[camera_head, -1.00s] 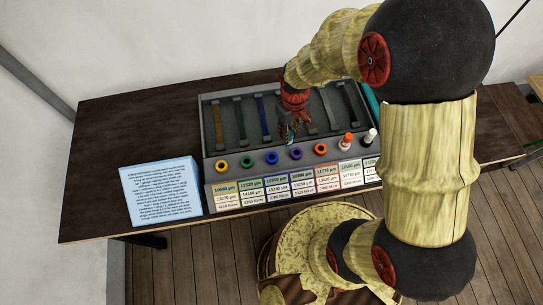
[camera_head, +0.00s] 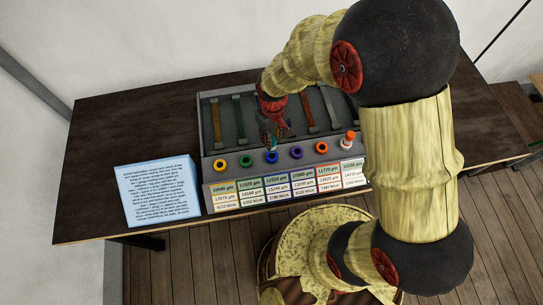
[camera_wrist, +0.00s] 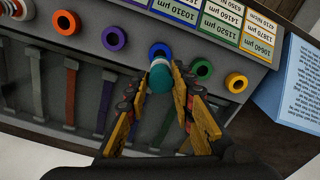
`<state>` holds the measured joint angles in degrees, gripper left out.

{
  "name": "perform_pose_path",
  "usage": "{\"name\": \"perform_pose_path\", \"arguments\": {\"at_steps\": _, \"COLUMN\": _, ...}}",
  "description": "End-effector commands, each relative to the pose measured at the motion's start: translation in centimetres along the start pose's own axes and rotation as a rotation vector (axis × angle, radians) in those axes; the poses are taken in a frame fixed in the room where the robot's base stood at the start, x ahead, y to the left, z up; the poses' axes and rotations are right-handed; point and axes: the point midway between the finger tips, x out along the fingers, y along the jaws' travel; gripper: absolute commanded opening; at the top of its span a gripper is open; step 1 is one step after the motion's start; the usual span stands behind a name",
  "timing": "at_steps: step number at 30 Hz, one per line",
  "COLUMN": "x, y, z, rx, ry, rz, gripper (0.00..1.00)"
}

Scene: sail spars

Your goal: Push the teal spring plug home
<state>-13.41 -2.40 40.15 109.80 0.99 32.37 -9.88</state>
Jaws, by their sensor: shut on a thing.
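The teal spring plug (camera_wrist: 160,78), with a pale end, is held between the fingertips of my gripper (camera_wrist: 162,84) in the wrist view. Its pale end points at the blue ring socket (camera_wrist: 159,49) and lies close to it; I cannot tell whether they touch. In the head view my gripper (camera_head: 271,142) is over the grey rack (camera_head: 213,172), just behind the blue ring (camera_head: 272,157). The plug is small and partly hidden by the fingers there.
Yellow (camera_head: 221,164), green (camera_head: 246,161), purple (camera_head: 297,152) and orange (camera_head: 322,148) rings line the rack's front. An orange-and-white plug (camera_head: 348,142) stands at the right. Coloured bars lie in slots behind. A blue text sign (camera_head: 157,193) stands left; the dark table (camera_head: 120,130) is clear there.

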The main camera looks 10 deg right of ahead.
Motion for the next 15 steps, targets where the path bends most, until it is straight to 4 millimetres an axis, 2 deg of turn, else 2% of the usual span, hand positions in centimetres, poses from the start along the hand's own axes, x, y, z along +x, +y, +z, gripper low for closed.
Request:
{"name": "perform_pose_path", "arguments": {"at_steps": 9, "x": 0.06, "y": 0.04, "z": 0.04, "rx": 0.0, "ry": 0.0, "rz": 0.0, "gripper": 0.0}}
{"name": "perform_pose_path", "arguments": {"at_steps": 15, "x": 0.9, "y": 0.05, "z": 0.05, "rx": 0.0, "ry": -0.001, "rz": 0.0, "gripper": 0.0}}
